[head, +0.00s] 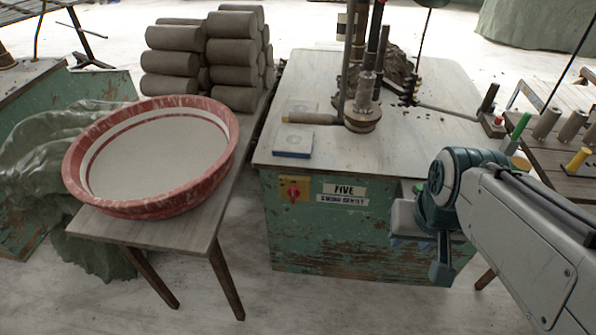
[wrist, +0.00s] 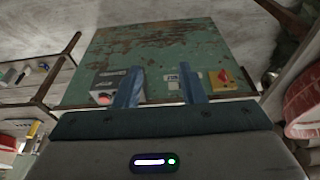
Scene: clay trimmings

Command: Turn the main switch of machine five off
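Machine five is a worn green cabinet (head: 330,245) with a pale top. Its front carries a "FIVE" label (head: 344,190), also small in the wrist view (wrist: 172,78). Left of that label in the head view is the main switch (head: 293,190), a red knob on a yellow plate. The switch shows at the right in the wrist view (wrist: 223,77), where the cabinet appears upside down. Its setting is too small to tell. My gripper (wrist: 160,92) is open and empty, its two blue fingers apart before the cabinet front. In the head view my arm mostly hides it.
A grey box with a red button (wrist: 103,97) is on the same front, partly behind a finger. A table (head: 222,235) with a red-rimmed basin (head: 222,160) and stacked clay rolls (head: 175,60) stands left. A wooden bench (head: 560,165) stands right. Floor before the switch is clear.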

